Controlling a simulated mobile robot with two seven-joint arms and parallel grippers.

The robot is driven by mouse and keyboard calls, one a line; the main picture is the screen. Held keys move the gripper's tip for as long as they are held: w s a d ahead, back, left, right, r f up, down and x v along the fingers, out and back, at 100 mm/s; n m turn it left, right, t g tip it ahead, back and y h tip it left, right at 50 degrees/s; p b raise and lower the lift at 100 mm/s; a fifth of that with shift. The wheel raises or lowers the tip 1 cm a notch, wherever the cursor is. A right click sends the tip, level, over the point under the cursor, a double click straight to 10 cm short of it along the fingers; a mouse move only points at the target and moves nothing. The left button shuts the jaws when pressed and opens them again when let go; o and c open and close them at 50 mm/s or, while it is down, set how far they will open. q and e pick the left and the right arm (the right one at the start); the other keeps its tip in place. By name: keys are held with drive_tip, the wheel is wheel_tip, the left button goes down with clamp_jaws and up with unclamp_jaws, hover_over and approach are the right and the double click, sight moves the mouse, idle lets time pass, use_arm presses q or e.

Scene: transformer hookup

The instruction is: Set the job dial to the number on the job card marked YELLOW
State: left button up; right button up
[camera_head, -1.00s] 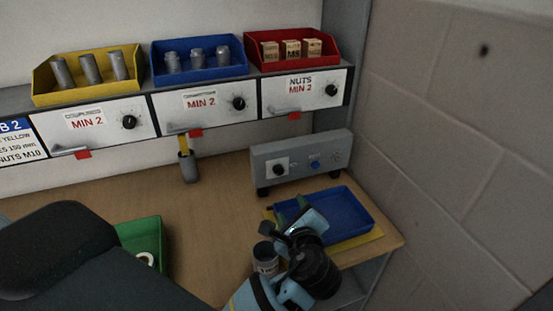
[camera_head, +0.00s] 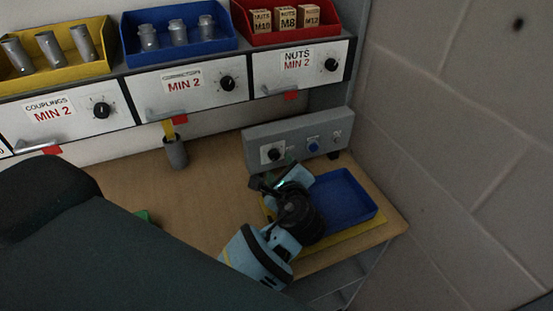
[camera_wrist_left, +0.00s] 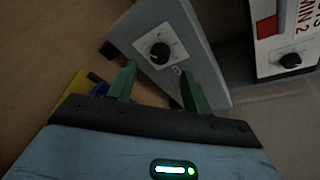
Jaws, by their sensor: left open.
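The job dial (camera_head: 272,154) is a black knob on a white plate on the left of the grey control box (camera_head: 245,141). In the left wrist view the dial (camera_wrist_left: 160,53) shows large, with its box tilted. My left gripper (camera_wrist_left: 160,87) is open and empty, its two green fingers to either side below the dial in that view, apart from the knob. In the head view my left gripper (camera_head: 275,178) is just in front of the box, its fingers partly hidden by its own wrist. The job card is not in view now. My right gripper is not in view.
A blue tray (camera_head: 372,206) on a yellow mat lies right of my arm. A grey cup (camera_head: 175,154) stands on the bench. Above are drawers with knobs and yellow, blue and red bins (camera_head: 240,12). A block wall closes the right side.

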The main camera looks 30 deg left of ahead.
sight(276, 157)
use_arm(q)
drive_tip(key=shift+x, duration=2.6)
drive_tip(key=c, duration=1)
drive_tip(key=shift+m, duration=0.3)
drive_tip(key=m+g, duration=0.1)
drive_tip(key=m+g+y, duration=0.1)
drive_tip(key=m, duration=0.1)
drive_tip(key=shift+w+d+r, duration=0.1)
drive_tip(key=shift+w+d, duration=0.05)
drive_tip(key=shift+d, duration=0.05)
drive_tip(key=m+g+y, duration=0.1)
drive_tip(key=m, duration=0.1)
drive_tip(key=m+g+y, duration=0.1)
drive_tip(key=m, duration=0.1)
drive_tip(key=shift+w+d+m, duration=0.1)
drive_tip(key=shift+w+m, duration=0.05)
drive_tip(key=shift+m, duration=0.25)
drive_tip(key=o, duration=1)
